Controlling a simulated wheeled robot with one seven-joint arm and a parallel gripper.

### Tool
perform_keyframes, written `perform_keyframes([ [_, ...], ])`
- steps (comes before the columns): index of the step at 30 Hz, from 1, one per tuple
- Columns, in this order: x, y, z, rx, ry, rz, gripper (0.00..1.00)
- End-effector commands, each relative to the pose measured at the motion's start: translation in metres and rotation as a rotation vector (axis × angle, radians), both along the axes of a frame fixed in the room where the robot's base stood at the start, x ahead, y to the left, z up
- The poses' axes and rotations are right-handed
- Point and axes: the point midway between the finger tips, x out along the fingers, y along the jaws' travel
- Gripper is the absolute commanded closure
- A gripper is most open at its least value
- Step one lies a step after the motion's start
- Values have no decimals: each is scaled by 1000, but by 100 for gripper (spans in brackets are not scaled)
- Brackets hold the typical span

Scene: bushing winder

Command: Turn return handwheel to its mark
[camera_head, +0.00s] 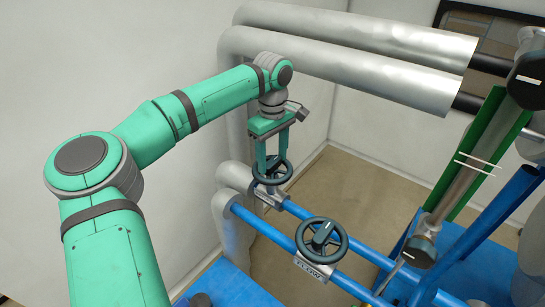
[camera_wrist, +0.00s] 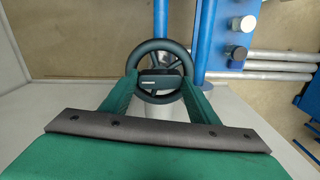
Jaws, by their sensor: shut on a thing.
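A dark teal handwheel (camera_head: 286,179) sits on the far blue pipe, under my gripper (camera_head: 271,168). Its label is not readable, so I cannot confirm from it that this is the return handwheel. My gripper points down and is shut on the wheel's middle part. In the wrist view the wheel's round rim (camera_wrist: 160,43) and spokes show beyond the fingers of my gripper (camera_wrist: 160,80). A small pale bar lies on the dark middle piece between the fingers. No alignment mark can be made out.
A second handwheel (camera_head: 321,236) with a FLOW plate (camera_head: 312,267) sits on the nearer blue pipe (camera_head: 265,229). Large silver pipes (camera_head: 350,60) run behind my arm. A green frame (camera_head: 480,140) stands at the right. Tan floor (camera_head: 350,190) lies open between.

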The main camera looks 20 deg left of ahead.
Motion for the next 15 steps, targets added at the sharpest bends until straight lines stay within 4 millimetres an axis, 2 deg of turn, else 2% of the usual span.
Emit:
perform_keyframes([
  [15,3,0,1,5,-7,-37,68],
])
